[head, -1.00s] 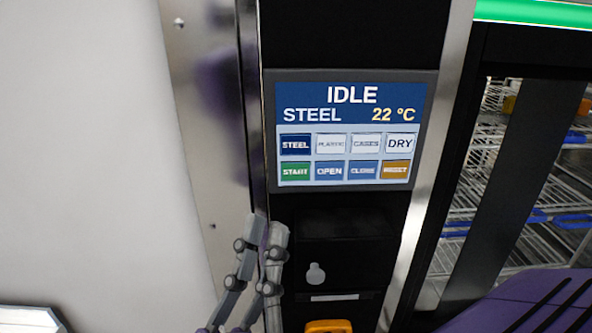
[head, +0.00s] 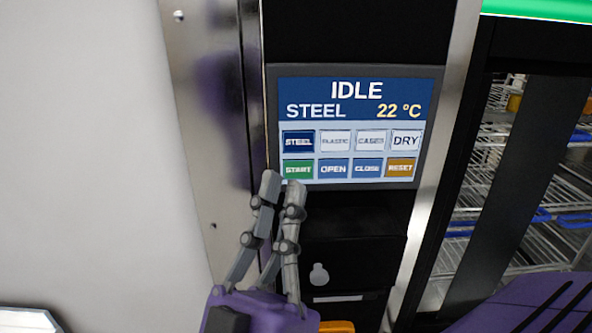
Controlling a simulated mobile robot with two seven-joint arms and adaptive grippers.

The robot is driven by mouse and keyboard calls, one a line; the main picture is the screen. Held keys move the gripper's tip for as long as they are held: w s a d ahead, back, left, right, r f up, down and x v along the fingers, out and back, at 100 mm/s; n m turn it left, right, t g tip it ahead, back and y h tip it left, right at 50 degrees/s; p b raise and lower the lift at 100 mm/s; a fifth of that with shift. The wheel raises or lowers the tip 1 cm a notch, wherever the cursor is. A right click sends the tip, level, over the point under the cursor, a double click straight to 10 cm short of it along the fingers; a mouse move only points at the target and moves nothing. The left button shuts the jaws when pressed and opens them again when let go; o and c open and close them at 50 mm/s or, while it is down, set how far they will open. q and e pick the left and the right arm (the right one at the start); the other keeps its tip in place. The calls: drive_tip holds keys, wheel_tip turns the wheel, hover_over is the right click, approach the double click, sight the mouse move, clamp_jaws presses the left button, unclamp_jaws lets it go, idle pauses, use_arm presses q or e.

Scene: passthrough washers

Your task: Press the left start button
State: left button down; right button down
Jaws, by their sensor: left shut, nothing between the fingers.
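The washer's touch panel (head: 352,190) shows "IDLE", "STEEL" and "22 °C". The green START button (head: 298,168) is at the left of its bottom row. OPEN (head: 333,169), CLOSE (head: 367,169) and RESET (head: 401,168) sit to its right. My left gripper (head: 282,181) is shut and empty, with its fingertips just below the START button in the picture. I cannot tell whether the fingertips touch the panel. My right gripper is not in view.
A steel strip (head: 207,150) and a pale wall (head: 90,150) lie left of the panel. At right, a dark-framed opening shows wire racks (head: 560,190) with blue parts. An orange part (head: 336,327) sits low, partly behind my left gripper.

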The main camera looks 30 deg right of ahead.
sight(298, 169)
use_arm(q)
drive_tip(key=w+d, duration=0.1)
drive_tip(key=w, duration=0.1)
drive_tip(key=w+d, duration=0.1)
drive_tip(key=shift+w+d, duration=0.15)
drive_tip(key=shift+w, duration=0.2)
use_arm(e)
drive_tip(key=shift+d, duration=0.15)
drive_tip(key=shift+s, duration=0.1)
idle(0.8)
use_arm(q)
drive_tip(key=shift+w+d, duration=0.2)
drive_tip(key=shift+w, duration=0.2)
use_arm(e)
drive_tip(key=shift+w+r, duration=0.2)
